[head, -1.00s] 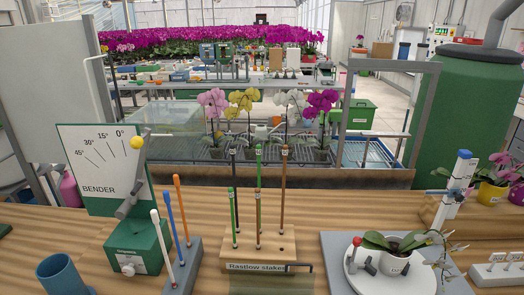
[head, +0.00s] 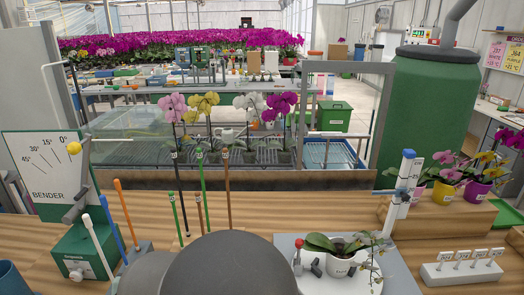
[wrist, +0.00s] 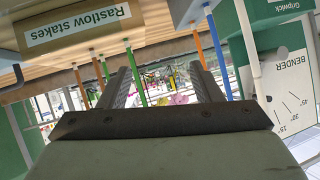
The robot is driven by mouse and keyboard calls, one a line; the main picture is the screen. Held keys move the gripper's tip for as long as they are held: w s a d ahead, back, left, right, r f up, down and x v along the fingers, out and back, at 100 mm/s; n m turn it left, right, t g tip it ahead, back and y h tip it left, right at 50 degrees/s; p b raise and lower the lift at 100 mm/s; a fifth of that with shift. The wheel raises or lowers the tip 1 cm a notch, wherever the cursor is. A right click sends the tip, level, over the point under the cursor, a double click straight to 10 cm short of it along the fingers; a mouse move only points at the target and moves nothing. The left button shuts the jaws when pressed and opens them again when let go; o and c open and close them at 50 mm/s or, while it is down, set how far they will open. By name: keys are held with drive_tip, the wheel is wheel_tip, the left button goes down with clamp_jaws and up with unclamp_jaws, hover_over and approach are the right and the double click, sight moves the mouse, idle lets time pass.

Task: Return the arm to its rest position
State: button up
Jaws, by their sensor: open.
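My gripper (wrist: 162,80) shows in the wrist view, its two dark fingers apart with nothing between them. This view is upside down. Past the fingers I see stakes, flowers and the bright greenhouse. Grey rounded links of my arm (head: 232,265) fill the bottom middle of the head view. They hide the stake block there; its Rastlow stakes label (wrist: 82,24) shows at the top left of the wrist view. My gripper itself is not visible in the head view.
The green bender (head: 85,252) with its angle board (head: 36,165) stands at left, with white, blue and orange stakes (head: 121,208) beside it. A white potted orchid (head: 341,263) sits on a round stand at right. A labelled white block (head: 462,268) lies farther right.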

drive_tip(key=w+d+r+g+y, duration=0.1)
drive_tip(key=w+d+r+g, duration=0.15)
drive_tip(key=d, duration=0.65)
drive_tip(key=w+d+r+g, duration=0.15)
drive_tip(key=d+r, duration=0.25)
drive_tip(key=d, duration=0.6)
drive_tip(key=s+d+g+h, duration=0.1)
drive_tip(key=s+d+g, duration=0.1)
drive_tip(key=s+d, duration=0.4)
drive_tip(key=s+d+f+m+g+h, duration=0.1)
drive_tip(key=s+d, duration=0.5)
drive_tip(key=d, duration=0.7)
drive_tip(key=s+d+f+g+h, duration=0.1)
drive_tip(key=s+d+g+h, duration=0.2)
drive_tip(key=s+d, duration=0.4)
drive_tip(key=d, duration=0.2)
drive_tip(key=shift+d+g, duration=0.3)
drive_tip(key=shift+d, duration=0.1)
drive_tip(key=shift+c, duration=0.3)
